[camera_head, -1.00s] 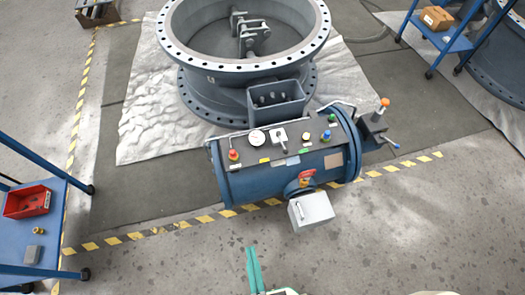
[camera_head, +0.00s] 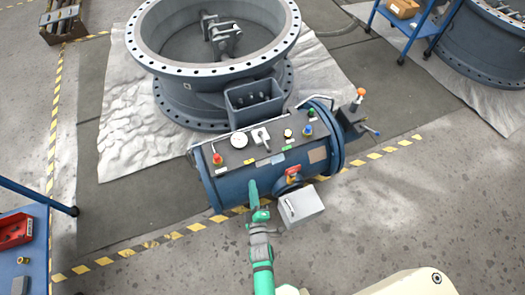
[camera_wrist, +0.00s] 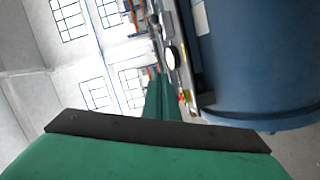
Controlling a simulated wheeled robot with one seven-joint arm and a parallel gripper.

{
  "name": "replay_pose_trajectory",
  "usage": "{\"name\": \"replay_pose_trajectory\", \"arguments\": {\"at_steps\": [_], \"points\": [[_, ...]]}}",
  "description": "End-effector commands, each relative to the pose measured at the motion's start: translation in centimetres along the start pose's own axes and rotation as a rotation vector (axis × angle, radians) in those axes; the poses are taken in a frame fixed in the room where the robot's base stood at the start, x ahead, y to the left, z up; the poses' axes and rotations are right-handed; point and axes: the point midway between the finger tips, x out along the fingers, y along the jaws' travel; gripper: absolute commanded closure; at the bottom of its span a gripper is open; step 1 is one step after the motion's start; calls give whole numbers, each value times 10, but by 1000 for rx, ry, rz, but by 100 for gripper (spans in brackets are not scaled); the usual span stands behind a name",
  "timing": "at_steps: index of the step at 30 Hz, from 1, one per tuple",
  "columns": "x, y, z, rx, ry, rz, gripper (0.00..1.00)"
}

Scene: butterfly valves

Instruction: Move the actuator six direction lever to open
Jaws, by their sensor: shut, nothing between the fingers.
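The blue cylindrical actuator (camera_head: 240,188) lies in front of the large flanged valve (camera_head: 213,50). Its top panel carries a white gauge (camera_head: 239,140), a small lever on a light plate (camera_head: 261,136), and red, green and blue knobs. A red handle (camera_head: 292,171) sits on its front side. An orange-tipped lever (camera_head: 360,94) and a blue-tipped handle (camera_head: 372,131) are at its right end. My gripper (camera_head: 254,190) is shut and empty, its green fingers in front of the actuator's body. In the wrist view the fingers (camera_wrist: 160,95) are beside the actuator (camera_wrist: 255,60). I cannot read the labels.
A grey box (camera_head: 302,206) stands out in front of the actuator, right of my gripper. A blue cart with a red bin (camera_head: 14,229) is at left. Another blue cart (camera_head: 408,35) is at upper right. The floor in front is clear.

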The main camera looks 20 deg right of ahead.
Motion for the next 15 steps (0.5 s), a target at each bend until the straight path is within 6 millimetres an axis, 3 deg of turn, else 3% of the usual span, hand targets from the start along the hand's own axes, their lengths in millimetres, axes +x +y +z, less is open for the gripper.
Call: {"name": "replay_pose_trajectory", "arguments": {"at_steps": [1,3,6,15], "points": [[19,1,6,-43,-5,11,100],[37,2,13,-101,-12,20,100],[56,4,19,-161,-18,29,100],[82,6,24,-208,-22,35,100]]}}
